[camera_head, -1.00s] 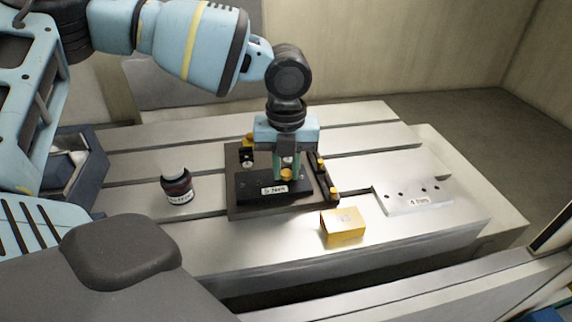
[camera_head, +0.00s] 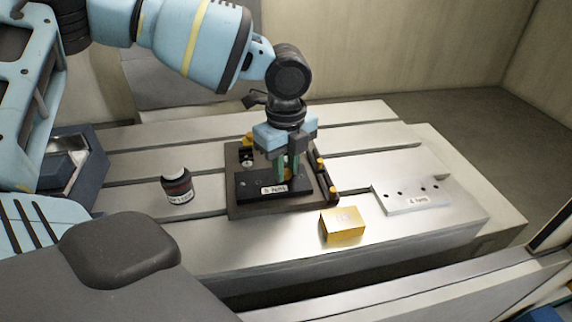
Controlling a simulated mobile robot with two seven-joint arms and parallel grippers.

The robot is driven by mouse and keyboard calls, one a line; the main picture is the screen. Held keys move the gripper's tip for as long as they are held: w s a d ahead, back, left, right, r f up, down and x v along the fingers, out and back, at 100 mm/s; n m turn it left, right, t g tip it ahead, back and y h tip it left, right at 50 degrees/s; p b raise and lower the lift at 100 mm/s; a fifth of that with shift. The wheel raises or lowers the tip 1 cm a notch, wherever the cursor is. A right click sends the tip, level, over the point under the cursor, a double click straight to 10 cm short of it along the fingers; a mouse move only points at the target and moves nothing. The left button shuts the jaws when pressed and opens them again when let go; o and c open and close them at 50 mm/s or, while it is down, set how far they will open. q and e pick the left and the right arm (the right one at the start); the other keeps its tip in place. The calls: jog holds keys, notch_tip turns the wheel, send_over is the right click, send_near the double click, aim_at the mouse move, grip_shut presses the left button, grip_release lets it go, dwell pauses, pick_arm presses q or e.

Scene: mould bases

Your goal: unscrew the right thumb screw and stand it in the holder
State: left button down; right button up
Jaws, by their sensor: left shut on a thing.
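The dark mould base (camera_head: 235,208) lies mid-table, with a black block (camera_head: 252,187) bearing a white label on it. My left gripper (camera_head: 288,174) comes down over the block from above. Its green fingers are shut on the right thumb screw, which they mostly hide; I cannot tell whether the screw is still in its hole. A pale plate (camera_head: 405,205) with a row of holes and a label lies to the right; it looks like the holder, with its holes empty. My right gripper is not in view.
A yellow box (camera_head: 342,224) stands in front of the mould base. A dark jar with a white label (camera_head: 177,186) stands to the left. A blue-grey bin (camera_head: 88,180) is at the far left. Yellow-topped pieces (camera_head: 320,164) line the base's right edge.

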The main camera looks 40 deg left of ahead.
pick_arm(q)
jog(key=n, duration=0.6)
jog(key=shift+n, duration=0.9)
jog(key=n, duration=0.6)
jog(key=shift+n, duration=1.4)
